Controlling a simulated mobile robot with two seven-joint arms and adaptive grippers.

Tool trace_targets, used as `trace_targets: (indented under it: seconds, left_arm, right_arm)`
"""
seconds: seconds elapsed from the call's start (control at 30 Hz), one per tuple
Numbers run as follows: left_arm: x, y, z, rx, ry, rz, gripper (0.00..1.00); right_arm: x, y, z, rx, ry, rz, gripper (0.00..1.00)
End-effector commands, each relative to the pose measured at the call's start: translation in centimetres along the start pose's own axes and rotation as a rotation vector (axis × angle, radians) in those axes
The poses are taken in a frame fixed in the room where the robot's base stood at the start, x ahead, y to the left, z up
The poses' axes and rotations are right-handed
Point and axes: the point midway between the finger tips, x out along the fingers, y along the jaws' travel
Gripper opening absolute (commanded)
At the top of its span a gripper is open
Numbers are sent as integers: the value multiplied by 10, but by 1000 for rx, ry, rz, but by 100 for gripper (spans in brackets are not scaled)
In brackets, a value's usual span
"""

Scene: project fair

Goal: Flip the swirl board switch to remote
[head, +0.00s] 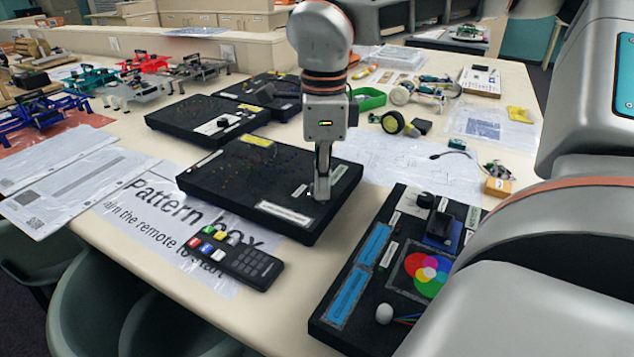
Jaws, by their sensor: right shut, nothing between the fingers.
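A black board (215,178) with a pattern of small dots, a yellow label and a white front label (285,213) lies flat on the table. I cannot read its labels, so I cannot tell for sure that it is the swirl board. My right gripper (321,191) points straight down over this board's right side, between the front label and a pale label (340,172). Its fingers are shut and empty, with the tips at or just above the surface. A switch there is hidden or too small to make out. My left gripper is out of view.
A black remote (250,262) lies on a "Pattern box" sheet (150,200) in front. Two more black boards (208,118) (262,92) lie behind. A board with coloured circles (345,320) is at front right, partly behind my arm.

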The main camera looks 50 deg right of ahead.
Motion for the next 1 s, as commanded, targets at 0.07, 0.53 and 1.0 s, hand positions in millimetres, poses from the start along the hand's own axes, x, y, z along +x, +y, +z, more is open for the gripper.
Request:
trace_targets:
  seconds: [0.07, 0.53, 1.0]
  left_arm:
    - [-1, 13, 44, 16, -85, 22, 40]
    - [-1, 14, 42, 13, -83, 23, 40]
    - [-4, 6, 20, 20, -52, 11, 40]
  right_arm:
    - [10, -2, 2, 0, 9, 10, 0]
    - [4, -3, 4, 1, 9, 9, 0]
    - [-33, -1, 1, 1, 7, 7, 0]
